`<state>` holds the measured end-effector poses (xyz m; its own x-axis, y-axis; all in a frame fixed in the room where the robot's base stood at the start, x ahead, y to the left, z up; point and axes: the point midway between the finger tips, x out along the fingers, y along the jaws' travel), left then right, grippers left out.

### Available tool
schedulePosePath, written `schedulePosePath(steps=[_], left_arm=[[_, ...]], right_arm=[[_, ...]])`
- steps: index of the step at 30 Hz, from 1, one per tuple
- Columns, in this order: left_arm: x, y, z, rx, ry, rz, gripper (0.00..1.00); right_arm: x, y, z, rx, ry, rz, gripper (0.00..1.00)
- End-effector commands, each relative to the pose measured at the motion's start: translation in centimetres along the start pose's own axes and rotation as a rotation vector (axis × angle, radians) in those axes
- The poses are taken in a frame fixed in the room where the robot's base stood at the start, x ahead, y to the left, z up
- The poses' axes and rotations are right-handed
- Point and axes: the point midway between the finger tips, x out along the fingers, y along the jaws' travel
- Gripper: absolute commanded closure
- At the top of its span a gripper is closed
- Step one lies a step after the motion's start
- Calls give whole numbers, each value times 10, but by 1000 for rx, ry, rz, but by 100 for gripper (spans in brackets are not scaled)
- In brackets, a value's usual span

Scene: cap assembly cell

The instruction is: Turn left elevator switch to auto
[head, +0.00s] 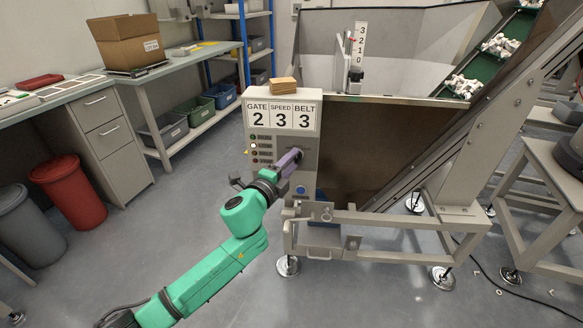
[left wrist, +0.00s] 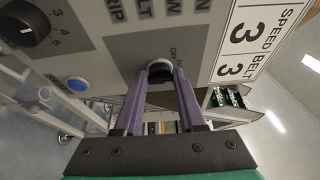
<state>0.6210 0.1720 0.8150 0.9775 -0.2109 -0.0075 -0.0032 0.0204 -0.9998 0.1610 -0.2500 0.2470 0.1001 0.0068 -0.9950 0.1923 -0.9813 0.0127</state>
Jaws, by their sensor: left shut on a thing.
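The elevator control panel (head: 257,133) is a grey box on the front of the hopper, with a display reading GATE 2, SPEED 3, BELT 3. My left gripper (head: 297,153) reaches to the right side of its face. In the left wrist view, my purple fingers (left wrist: 161,76) are shut on a small round switch knob (left wrist: 159,65) with a light rim. Small lettering beside the knob seems to include OFF; the fingers partly hide the knob, and its pointer direction cannot be read. My right gripper is not in view.
A blue button (left wrist: 78,84) and a black numbered dial (left wrist: 24,23) sit on the same panel. Small cardboard boxes (head: 284,85) lie on top of the panel. A metal frame (head: 375,218) juts out below. Open floor lies to the left.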

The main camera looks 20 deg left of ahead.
Motion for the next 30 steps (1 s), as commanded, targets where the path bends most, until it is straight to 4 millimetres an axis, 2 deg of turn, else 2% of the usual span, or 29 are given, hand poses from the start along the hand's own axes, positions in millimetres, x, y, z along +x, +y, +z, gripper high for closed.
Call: schedulePosePath(steps=[14, 15, 17, 18, 26, 30], left_arm=[[0, 1, 0, -21, -1, -6, 100], [0, 1, 0, -20, -1, -6, 57], [0, 1, 0, -20, -1, -6, 34], [0, 1, 0, -20, -1, -6, 31], [0, 1, 0, -19, 0, -7, 31], [-8, 2, 0, -18, 0, -5, 31]], right_arm=[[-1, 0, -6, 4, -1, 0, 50], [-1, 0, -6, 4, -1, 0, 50], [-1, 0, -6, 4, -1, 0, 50], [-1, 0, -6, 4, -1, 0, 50], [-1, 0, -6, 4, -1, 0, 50], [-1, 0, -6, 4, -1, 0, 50]])
